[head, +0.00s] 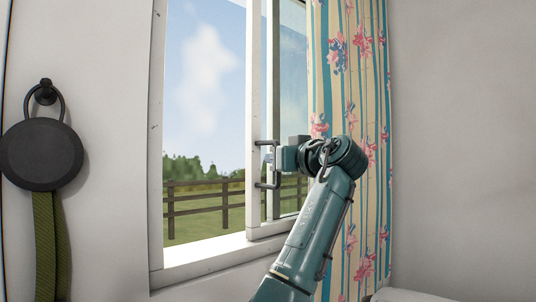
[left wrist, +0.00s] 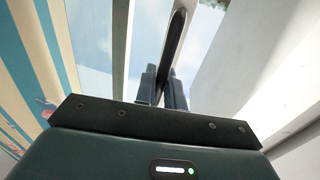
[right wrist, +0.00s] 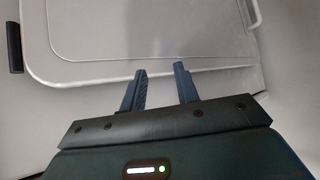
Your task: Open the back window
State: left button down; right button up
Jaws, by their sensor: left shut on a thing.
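The back window's white sash (head: 256,110) carries a dark bar handle (head: 266,184) on its edge. To the sash's left is a wide gap in the frame showing sky, trees and a fence. My left gripper (head: 274,158) is at the handle in the head view. In the left wrist view its fingers (left wrist: 162,92) are shut on the handle (left wrist: 177,40), which rises between them. My right gripper (right wrist: 160,86) is open and empty in the right wrist view, and is not seen in the head view.
A floral striped curtain (head: 348,90) hangs right of the window, behind my left arm. A black round object (head: 42,155) with a green strap hangs on the left wall. A pale panel with a rounded rim (right wrist: 150,35) lies beyond my right fingers.

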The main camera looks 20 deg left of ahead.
pick_arm(q)
jog(key=shift+w+d+r, duration=0.15)
jog(key=shift+w+d, duration=0.1)
jog(key=shift+w, duration=0.3)
pick_arm(e)
jog(key=shift+w+r, duration=0.15)
pick_arm(q)
jog(key=c, duration=1.6)
grip_release()
jog(key=shift+c, duration=0.2)
jog(key=b+v, duration=0.3)
jog(key=v, duration=1)
jog(key=shift+b, duration=0.4)
pick_arm(e)
jog(key=shift+w+a+f+t, duration=0.25)
jog(key=shift+a+f+t, duration=0.15)
pick_arm(q)
jog(key=shift+s+d, duration=0.1)
jog(key=shift+d, duration=0.05)
